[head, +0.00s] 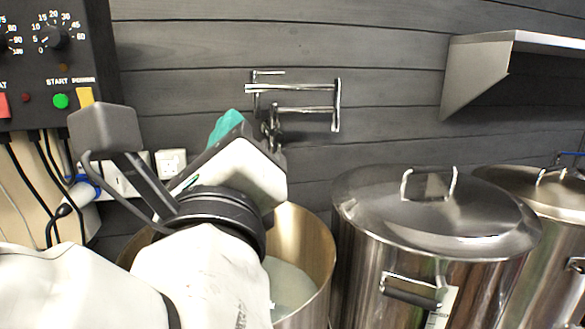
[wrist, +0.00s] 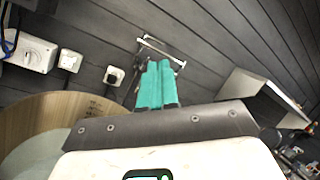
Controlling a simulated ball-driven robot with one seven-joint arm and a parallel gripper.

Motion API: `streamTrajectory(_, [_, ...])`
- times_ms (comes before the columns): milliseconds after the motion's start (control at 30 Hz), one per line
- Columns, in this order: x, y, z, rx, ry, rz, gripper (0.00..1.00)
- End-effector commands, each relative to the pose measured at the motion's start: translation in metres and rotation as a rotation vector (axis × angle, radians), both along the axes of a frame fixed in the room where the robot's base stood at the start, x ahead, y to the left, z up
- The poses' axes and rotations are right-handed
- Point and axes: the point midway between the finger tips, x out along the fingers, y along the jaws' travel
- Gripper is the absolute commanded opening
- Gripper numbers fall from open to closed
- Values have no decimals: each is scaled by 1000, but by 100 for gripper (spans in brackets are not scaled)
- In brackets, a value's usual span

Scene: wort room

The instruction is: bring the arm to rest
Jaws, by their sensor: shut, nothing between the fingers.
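My gripper (head: 226,124) has teal fingers and is raised in front of the dark plank wall. In the wrist view its two teal fingers (wrist: 156,84) lie side by side, shut, with nothing between them. My arm reaches across the lower left of the head view, over an open steel pot (head: 318,248) holding pale liquid (head: 288,287). The arm hides much of the pot. The pot also shows in the wrist view (wrist: 75,105).
A folding wall tap (head: 300,108) is behind my gripper. A lidded steel pot (head: 430,212) stands right of the open one, another (head: 550,200) beyond it. A control panel (head: 50,60) with cables is at left, a metal shelf (head: 480,72) at upper right.

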Motion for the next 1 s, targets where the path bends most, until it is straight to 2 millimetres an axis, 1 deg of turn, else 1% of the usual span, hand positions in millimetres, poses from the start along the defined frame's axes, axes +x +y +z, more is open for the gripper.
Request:
streamTrajectory(33, [10, -15, 1, -111, -34, -39, 0])
streamTrajectory(167, [29, -37, -2, -389, -86, -102, 0])
streamTrajectory(267, [42, -53, -14, -611, -101, -143, 0])
streamTrajectory(367, [55, -69, -37, -839, -93, -172, 0])
streamTrajectory(467, [66, -88, -68, -1068, -63, -185, 0])
streamTrajectory(567, [75, -110, -108, -1293, -14, -178, 0])
streamTrajectory(600, [78, -120, -126, -1382, 12, -168, 0])
streamTrajectory(667, [80, -137, -156, -1513, 57, -144, 0])
streamTrajectory(700, [80, -149, -177, -1596, 90, -123, 0])
streamTrajectory(767, [77, -168, -211, -1718, 145, -81, 0])
streamTrajectory(800, [74, -182, -234, -1796, 183, -45, 0])
streamTrajectory(867, [65, -202, -269, -1904, 242, 17, 0])
streamTrajectory(900, [58, -216, -292, -1968, 284, 64, 0])
streamTrajectory(967, [44, -236, -326, -2056, 344, 142, 0])
streamTrajectory(1000, [33, -249, -348, -2105, 381, 199, 0])
